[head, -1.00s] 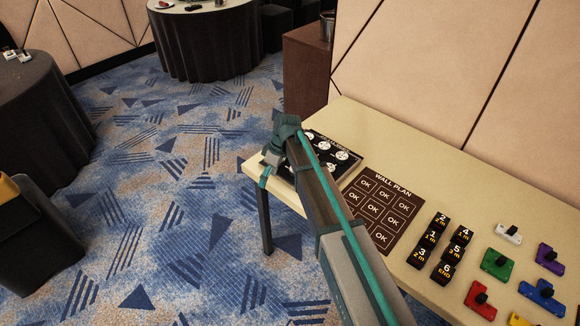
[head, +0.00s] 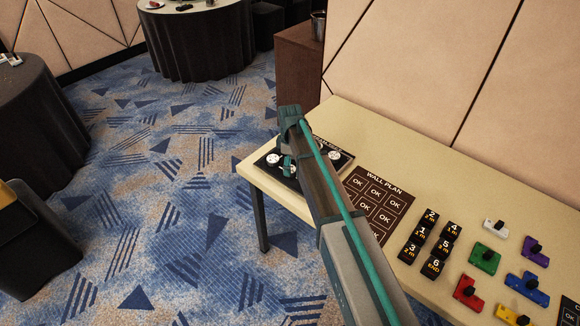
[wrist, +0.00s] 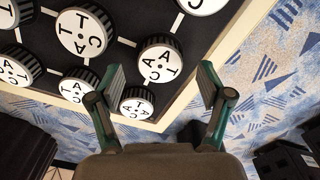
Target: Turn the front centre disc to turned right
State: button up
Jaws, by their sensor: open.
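The black board (head: 338,158) of discs lies at the left end of the table, partly hidden by my arm in the head view. White-topped round discs with black ribbed sides show on it, one disc (head: 273,158) just left of my gripper. In the wrist view the discs are marked with letters A, C and T. One disc (wrist: 160,62) lies between the lines of my fingers, and a smaller-looking disc (wrist: 137,103) is beside the left finger. I cannot tell for sure which is the front centre disc. My gripper (wrist: 161,82) is open and empty over the board's edge.
A brown wall plan (head: 375,200) with OK squares lies right of the board. Black numbered blocks (head: 430,240) and coloured pieces with black knobs (head: 485,258) stand farther right. The wall rises behind the table (head: 410,150); carpet is open to the left.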

jog(key=shift+f, duration=1.35)
jog(key=c, duration=1.2)
jog(key=shift+o, duration=0.2)
jog(key=shift+m, duration=0.3)
